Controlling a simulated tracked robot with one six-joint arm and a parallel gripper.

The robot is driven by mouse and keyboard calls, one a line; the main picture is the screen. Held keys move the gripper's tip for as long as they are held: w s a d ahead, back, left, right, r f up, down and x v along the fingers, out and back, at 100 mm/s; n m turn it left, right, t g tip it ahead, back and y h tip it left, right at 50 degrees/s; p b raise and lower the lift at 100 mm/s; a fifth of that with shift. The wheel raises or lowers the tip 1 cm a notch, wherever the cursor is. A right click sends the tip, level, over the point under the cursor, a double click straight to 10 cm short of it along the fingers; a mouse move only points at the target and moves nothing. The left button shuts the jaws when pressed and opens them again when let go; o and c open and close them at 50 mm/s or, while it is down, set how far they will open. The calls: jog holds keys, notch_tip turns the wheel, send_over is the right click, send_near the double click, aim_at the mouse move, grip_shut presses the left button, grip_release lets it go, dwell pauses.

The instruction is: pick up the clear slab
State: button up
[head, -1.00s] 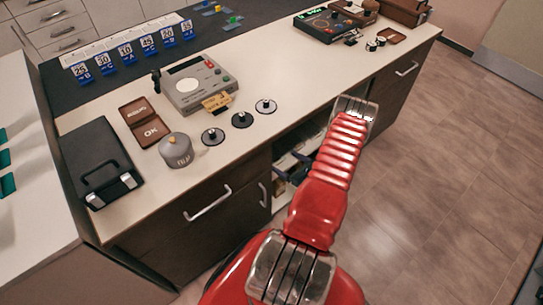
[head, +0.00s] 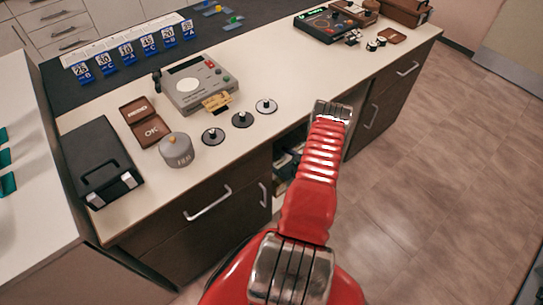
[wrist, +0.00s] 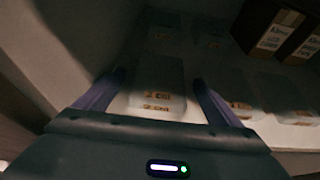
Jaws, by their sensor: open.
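In the wrist view, a clear slab (wrist: 157,88) with small orange-and-white labels lies on a pale shelf surface. My gripper (wrist: 158,77) is open, with one dark finger on each side of this slab. The slab lies between the fingers; I cannot tell whether either touches it. More clear slabs with similar labels lie to the right, one of them close by (wrist: 240,102). In the head view, my red arm reaches down to the open compartment under the counter, and my gripper is mostly hidden there.
Brown labelled boxes (wrist: 268,28) stand at the back right of the shelf. A pale wall or panel borders the left. In the head view, the counter (head: 240,155) carries a grey device (head: 196,88), a black case (head: 100,165) and several knobs. The floor at the right is clear.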

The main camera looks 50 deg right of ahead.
aim_at(274, 156)
jog(key=shift+x, duration=1.1)
jog(key=c, duration=1.3)
jog(key=shift+r, duration=0.2)
jog(key=shift+r, duration=4.85)
